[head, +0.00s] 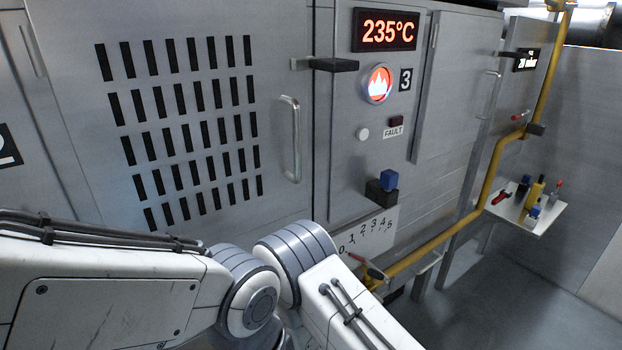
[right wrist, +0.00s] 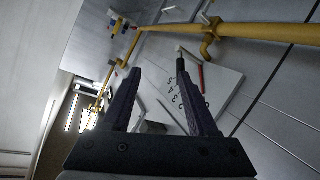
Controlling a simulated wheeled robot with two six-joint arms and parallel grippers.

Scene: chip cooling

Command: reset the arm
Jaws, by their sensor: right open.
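My right gripper (right wrist: 158,68) shows in the right wrist view. Its two dark fingers are apart, with nothing held between them. Beyond the fingers is a pale scale plate (right wrist: 222,88) with numbers and a red-handled lever (right wrist: 200,76); I cannot tell the exact distance, and no contact is visible. In the head view a white arm of mine (head: 110,285) crosses the bottom, bent at a grey-ringed joint. No gripper shows in the head view; my left gripper is in neither view.
Behind the arm stands a grey cabinet with a slotted door (head: 275,120) and a 235°C display (head: 387,29). The numbered plate (head: 350,240) and red-handled lever (head: 372,272) are close to my arm. A yellow pipe (head: 440,235) runs along the right. A small shelf (head: 545,222) holds several items.

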